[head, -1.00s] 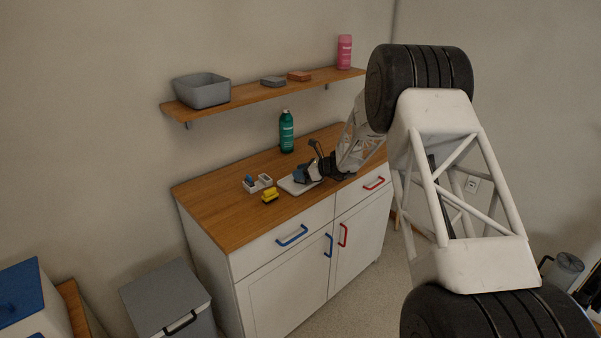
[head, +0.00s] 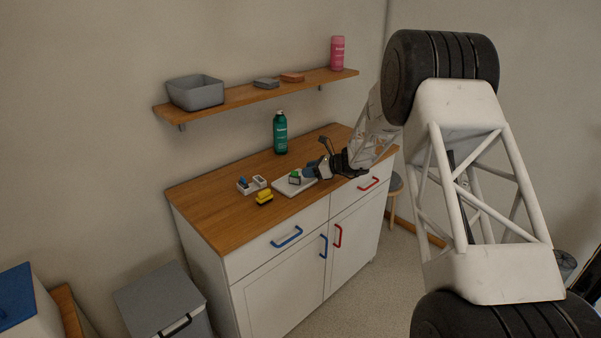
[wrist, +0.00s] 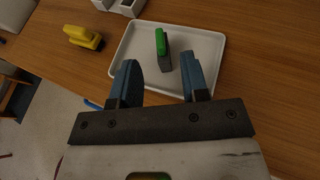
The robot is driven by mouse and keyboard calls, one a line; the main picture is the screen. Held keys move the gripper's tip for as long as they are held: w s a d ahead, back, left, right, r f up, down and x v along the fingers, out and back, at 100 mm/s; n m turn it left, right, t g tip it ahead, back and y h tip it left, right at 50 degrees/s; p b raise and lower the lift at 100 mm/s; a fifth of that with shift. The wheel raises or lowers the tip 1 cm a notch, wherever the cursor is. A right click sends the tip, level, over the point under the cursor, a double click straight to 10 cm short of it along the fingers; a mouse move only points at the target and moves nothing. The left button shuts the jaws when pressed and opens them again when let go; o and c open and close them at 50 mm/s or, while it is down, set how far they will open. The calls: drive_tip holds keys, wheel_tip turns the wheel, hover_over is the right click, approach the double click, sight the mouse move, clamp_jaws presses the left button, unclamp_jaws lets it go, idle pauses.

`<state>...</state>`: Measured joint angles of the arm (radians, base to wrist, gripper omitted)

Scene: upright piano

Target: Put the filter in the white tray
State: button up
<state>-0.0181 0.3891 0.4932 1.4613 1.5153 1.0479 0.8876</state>
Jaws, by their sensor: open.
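The white tray (head: 286,190) lies on the wooden counter, and it also shows in the wrist view (wrist: 207,48). A small block with a green top and grey body, which looks like the filter (head: 294,177), rests inside the tray; in the wrist view it (wrist: 163,48) stands apart from the tray walls. My gripper (head: 309,172) is just to the right of the block in the head view. In the wrist view its two blue fingers (wrist: 157,72) are spread apart and empty, with the block beyond and between their tips. No contact between fingers and block is visible.
A yellow object (head: 264,198) and a white holder (head: 258,183) with a blue item sit left of the tray. A green bottle (head: 280,133) stands behind. A shelf (head: 240,96) hangs above. The counter's left part is clear.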

drive_tip(key=shift+v, duration=2.7)
drive_tip(key=shift+s, duration=0.1)
drive_tip(key=s+d+r+n+g+h, duration=0.15)
drive_tip(key=s+r+n, duration=0.35)
drive_tip(key=s, duration=0.5)
drive_tip(key=s+d+r+n+g+h, duration=0.1)
drive_tip(key=s+r+n+h, duration=0.1)
drive_tip(key=s+r, duration=0.6)
drive_tip(key=s+d+r+n+g+h, duration=0.15)
drive_tip(key=s+r+n, duration=0.25)
drive_tip(key=s, duration=0.8)
drive_tip(key=s+d+n+h, duration=0.2)
drive_tip(key=s+d+n, duration=0.1)
drive_tip(key=s, duration=0.8)
drive_tip(key=s+d+n+t+h, duration=0.1)
drive_tip(key=s+d+n+h, duration=0.1)
drive_tip(key=s, duration=0.9)
drive_tip(key=s+d+n+t+h, duration=0.1)
drive_tip(key=s+d+n+h, duration=0.2)
drive_tip(key=s, duration=0.9)
drive_tip(key=shift+d+n+h, duration=0.35)
drive_tip(key=shift+n+h, duration=0.05)
drive_tip(key=shift+n, duration=1)
drive_tip(key=shift+s+r, duration=0.15)
